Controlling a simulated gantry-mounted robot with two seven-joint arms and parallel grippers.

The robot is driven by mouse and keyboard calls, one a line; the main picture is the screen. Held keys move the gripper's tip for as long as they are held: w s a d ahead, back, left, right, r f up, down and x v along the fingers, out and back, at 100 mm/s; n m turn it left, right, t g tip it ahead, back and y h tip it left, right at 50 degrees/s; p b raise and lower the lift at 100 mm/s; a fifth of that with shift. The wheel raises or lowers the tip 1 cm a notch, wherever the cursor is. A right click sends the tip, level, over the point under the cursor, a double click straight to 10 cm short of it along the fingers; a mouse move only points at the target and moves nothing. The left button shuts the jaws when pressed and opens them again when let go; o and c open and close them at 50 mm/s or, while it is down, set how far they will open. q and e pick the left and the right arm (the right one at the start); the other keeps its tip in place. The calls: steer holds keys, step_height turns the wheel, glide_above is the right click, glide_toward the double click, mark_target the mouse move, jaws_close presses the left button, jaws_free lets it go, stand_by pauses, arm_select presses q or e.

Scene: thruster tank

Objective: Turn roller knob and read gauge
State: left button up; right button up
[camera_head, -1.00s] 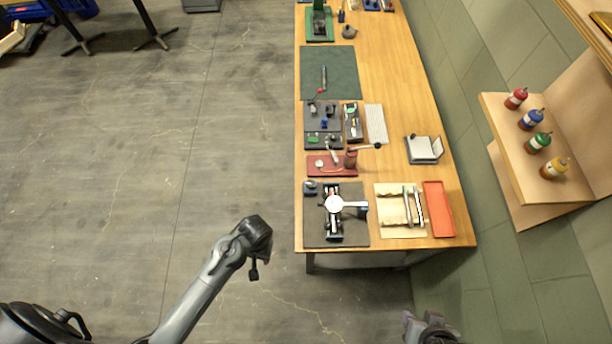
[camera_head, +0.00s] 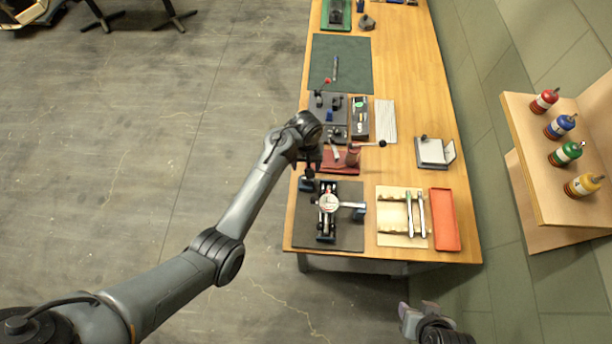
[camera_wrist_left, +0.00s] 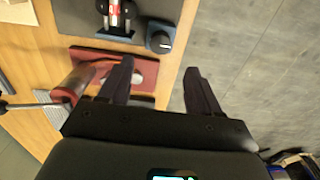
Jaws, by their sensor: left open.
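The roller fixture with a white round gauge (camera_head: 329,203) stands on a dark mat (camera_head: 348,238) at the near end of the bench. The gauge's reading is too small to make out. My left gripper (camera_head: 308,176) is over the bench's left edge near that knob. In the left wrist view its fingers (camera_wrist_left: 156,70) are open and empty, with the knob ahead of them. My right gripper (camera_head: 405,312) is low, off the bench's near end; its jaws are unclear.
A red plate (camera_head: 343,168) with a brown cylinder and lever lies just beyond the mat. A tray with tools (camera_head: 392,238) and an orange tray (camera_head: 443,220) lie to the right. Bottles stand on a wall shelf (camera_head: 530,190).

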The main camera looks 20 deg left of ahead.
mark_target(306, 180)
arm_select(q)
step_height(306, 180, down, 9)
steer(key=shift+r+b, duration=0.1)
steer(key=shift+b, duration=0.35)
steer(key=shift+c, duration=0.2)
steer(key=c, duration=1)
